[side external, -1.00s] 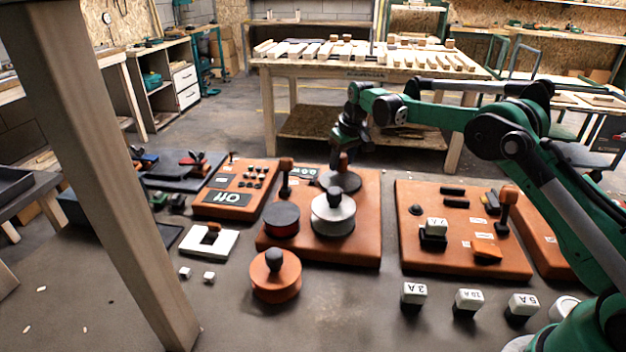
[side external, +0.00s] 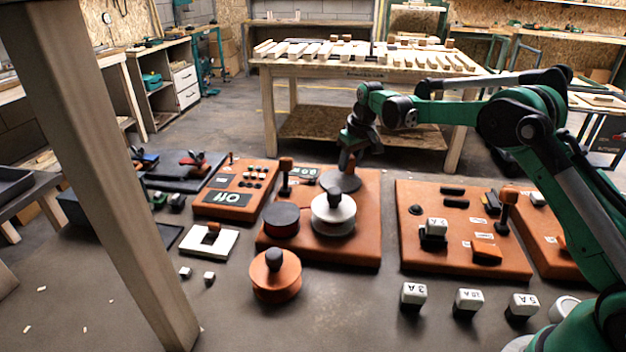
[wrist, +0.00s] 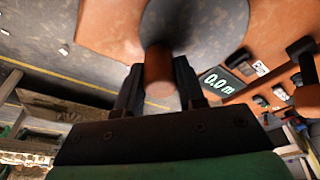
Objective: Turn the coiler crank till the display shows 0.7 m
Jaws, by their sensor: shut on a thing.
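The coiler crank is a dark grey disc (side external: 340,182) with an upright brown handle (side external: 346,160), at the back of the middle orange board (side external: 362,235). My gripper (side external: 350,153) is over the handle from above. In the wrist view the handle (wrist: 158,72) stands between the two dark fingers, and my gripper (wrist: 160,85) is shut on it. The grey disc (wrist: 195,22) lies just beyond. The display (wrist: 218,80) beside the disc reads 0.0 m in the wrist view. In the side view the display (side external: 304,172) is too small to read.
In front of the crank stand a white spool (side external: 333,217) with a black knob and a dark-topped red drum (side external: 281,219). A brown-knobbed lever (side external: 286,175) rises left of the crank. An orange knobbed drum (side external: 275,277) stands on the table in front. More control boards flank both sides.

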